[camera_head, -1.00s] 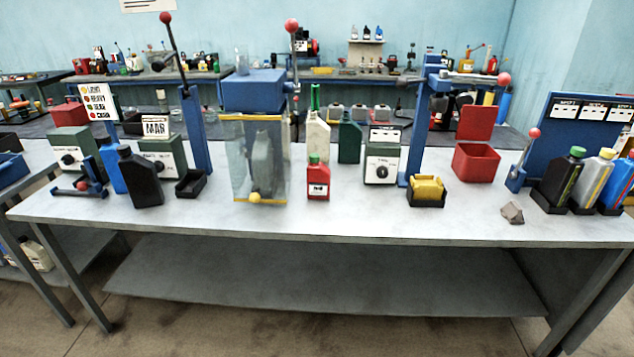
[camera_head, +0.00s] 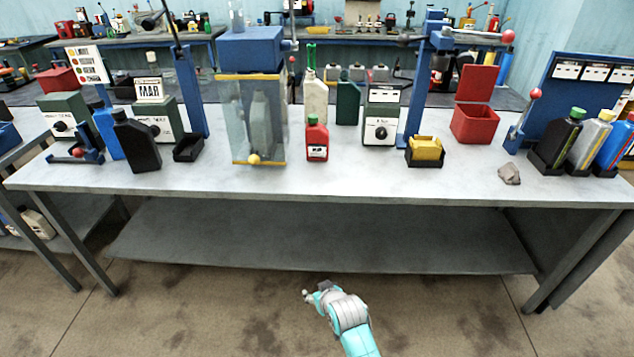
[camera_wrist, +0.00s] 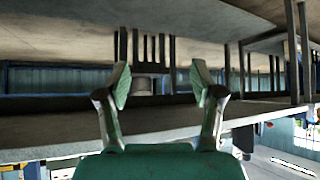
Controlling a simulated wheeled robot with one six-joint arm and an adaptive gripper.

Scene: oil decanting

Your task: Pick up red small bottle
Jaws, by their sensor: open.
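My gripper (camera_head: 306,293) is low in front of the table, below the tabletop level in the head view and well apart from the bottle. In the wrist view my gripper (camera_wrist: 160,88) has its two fingers spread wide with nothing between them. The bottle does not show in the wrist view.
A clear-walled case (camera_head: 250,120) with a blue top stands left of the bottle. A cream bottle (camera_head: 315,98) stands behind it, and a green dial box (camera_head: 381,118) to the right. A yellow block (camera_head: 426,147) sits farther right. The tabletop before the bottle is clear.

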